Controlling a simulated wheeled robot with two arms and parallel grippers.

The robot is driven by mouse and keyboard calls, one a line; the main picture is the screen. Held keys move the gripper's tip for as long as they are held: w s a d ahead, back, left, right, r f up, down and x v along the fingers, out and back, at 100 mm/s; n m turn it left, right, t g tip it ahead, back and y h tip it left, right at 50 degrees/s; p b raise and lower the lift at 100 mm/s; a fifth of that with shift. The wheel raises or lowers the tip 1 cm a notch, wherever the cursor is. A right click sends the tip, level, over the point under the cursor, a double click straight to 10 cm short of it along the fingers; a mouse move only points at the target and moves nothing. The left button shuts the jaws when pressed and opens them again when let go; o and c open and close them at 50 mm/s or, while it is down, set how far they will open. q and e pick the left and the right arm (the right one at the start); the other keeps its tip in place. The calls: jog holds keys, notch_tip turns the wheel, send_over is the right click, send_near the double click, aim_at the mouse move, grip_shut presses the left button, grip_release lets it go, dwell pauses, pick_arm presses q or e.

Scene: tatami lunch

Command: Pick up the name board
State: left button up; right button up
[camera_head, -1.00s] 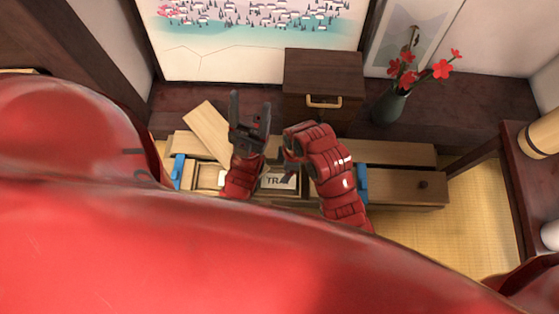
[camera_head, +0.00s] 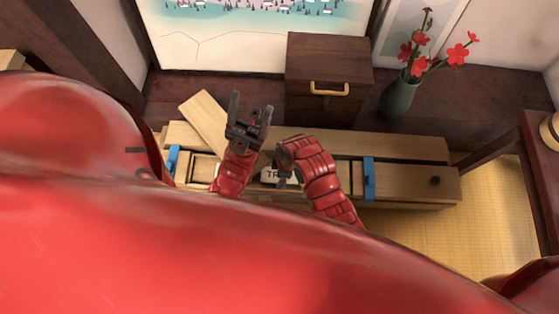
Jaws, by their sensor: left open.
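A plain light wooden board (camera_head: 204,121) lies slanted on the left part of the long wooden bench. A pale plate with the letters "TR" (camera_head: 270,176) sits in the bench's middle opening, partly hidden by my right gripper. I cannot tell for certain which of these is the name board. My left gripper (camera_head: 251,108) is open and empty, its fingers pointing away, just right of the slanted board. My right gripper (camera_head: 284,174) is bent down in front of the lettered plate; its jaws are too small and dark to read.
The long wooden bench (camera_head: 405,174) has blue clamps (camera_head: 369,178) and a dark knob at right. Behind it stand a dark wooden box (camera_head: 327,60) with a handle and a green vase (camera_head: 398,97) with red flowers. Tatami floor (camera_head: 425,228) is clear at right.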

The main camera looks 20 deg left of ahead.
jog(key=shift+r, duration=0.1)
jog(key=c, duration=1.1)
jog(key=shift+c, duration=0.2)
jog(key=shift+r, duration=0.15)
